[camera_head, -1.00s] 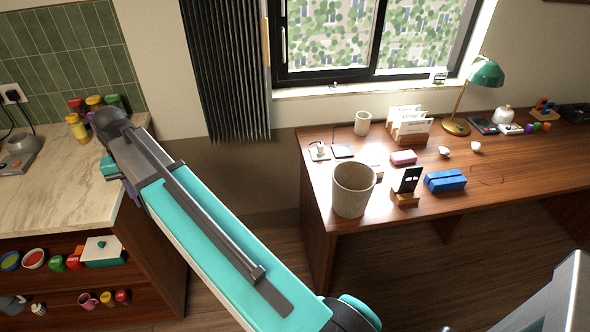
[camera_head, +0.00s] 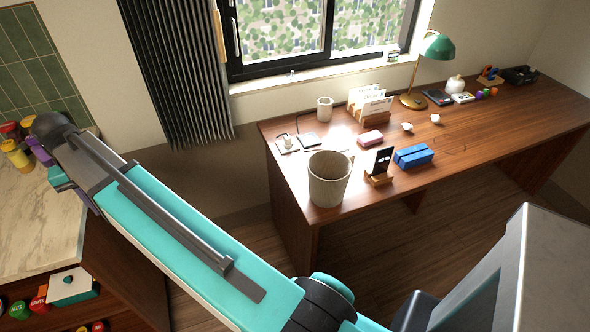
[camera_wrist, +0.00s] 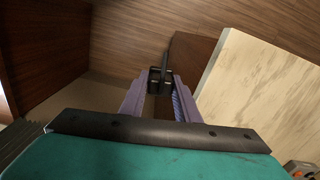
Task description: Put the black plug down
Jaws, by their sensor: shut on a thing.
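The black plug (camera_wrist: 154,84) is between the fingertips of my gripper (camera_wrist: 160,82) in the wrist view. The purple fingers are shut on it, and a dark thin piece like a cord or prong extends beyond it. Behind it the wrist view shows wood floor and the dark side of a cabinet, with the pale marble counter (camera_wrist: 262,88) to the right. The plug looks clear of the counter there. In the head view my arm reaches left towards the marble counter (camera_head: 40,225), and the plug cannot be made out.
A wooden desk (camera_head: 480,150) stands on the right with a bin-like cup (camera_head: 329,180), a phone stand (camera_head: 379,165), a blue case (camera_head: 413,157) and a green lamp (camera_head: 437,46). Jars (camera_head: 15,153) stand at the counter's back. The counter's front part looks bare.

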